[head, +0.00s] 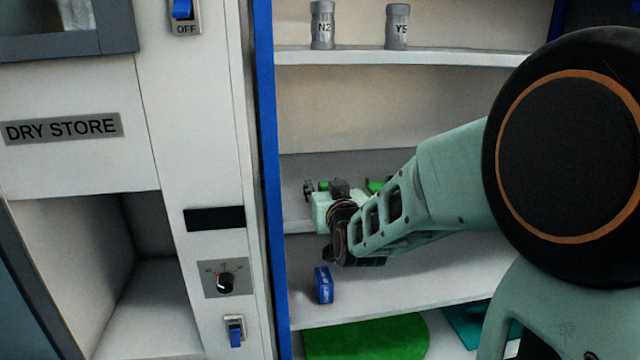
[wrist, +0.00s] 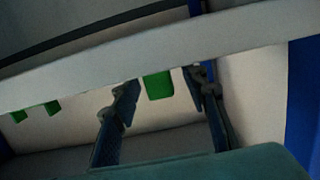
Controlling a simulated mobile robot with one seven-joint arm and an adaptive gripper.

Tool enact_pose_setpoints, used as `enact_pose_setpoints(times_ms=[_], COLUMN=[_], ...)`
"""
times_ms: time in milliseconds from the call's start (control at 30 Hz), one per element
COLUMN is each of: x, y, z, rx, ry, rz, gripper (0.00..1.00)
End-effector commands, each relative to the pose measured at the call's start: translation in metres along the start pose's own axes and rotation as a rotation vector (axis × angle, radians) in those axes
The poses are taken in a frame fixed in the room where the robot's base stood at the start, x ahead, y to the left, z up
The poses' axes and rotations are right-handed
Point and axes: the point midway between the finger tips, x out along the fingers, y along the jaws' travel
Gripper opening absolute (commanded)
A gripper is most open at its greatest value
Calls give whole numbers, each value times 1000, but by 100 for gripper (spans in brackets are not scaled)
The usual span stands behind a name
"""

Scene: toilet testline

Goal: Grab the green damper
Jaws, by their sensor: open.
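A small green block, which looks like the green damper (wrist: 158,86), shows between my two fingers in the wrist view. A pale shelf edge cuts off part of it. In the head view a bit of the green damper (head: 323,186) shows between the dark fingers, on the middle shelf. My gripper (head: 324,189) is open there; in the wrist view my gripper (wrist: 161,81) has a finger on either side of the block, with gaps visible. Whether the fingers reach fully around it I cannot tell. My wrist hides much of this spot in the head view.
Another green piece (head: 376,184) lies just right of my gripper, partly hidden by my arm. A blue block (head: 323,285) stands on the shelf below. Grey canisters (head: 322,26) stand on the top shelf. A blue upright (head: 268,180) borders the shelves on the left.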

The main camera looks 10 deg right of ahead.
Motion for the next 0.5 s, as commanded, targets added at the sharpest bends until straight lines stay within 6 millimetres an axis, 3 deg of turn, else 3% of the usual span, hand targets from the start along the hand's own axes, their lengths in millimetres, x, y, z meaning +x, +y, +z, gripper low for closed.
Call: enact_pose_setpoints(times_ms=[267, 500], x=[-1, -1], y=[0, 0], z=[1, 1], rx=[0, 0], ry=[0, 0], rz=[0, 0], gripper=[40, 13])
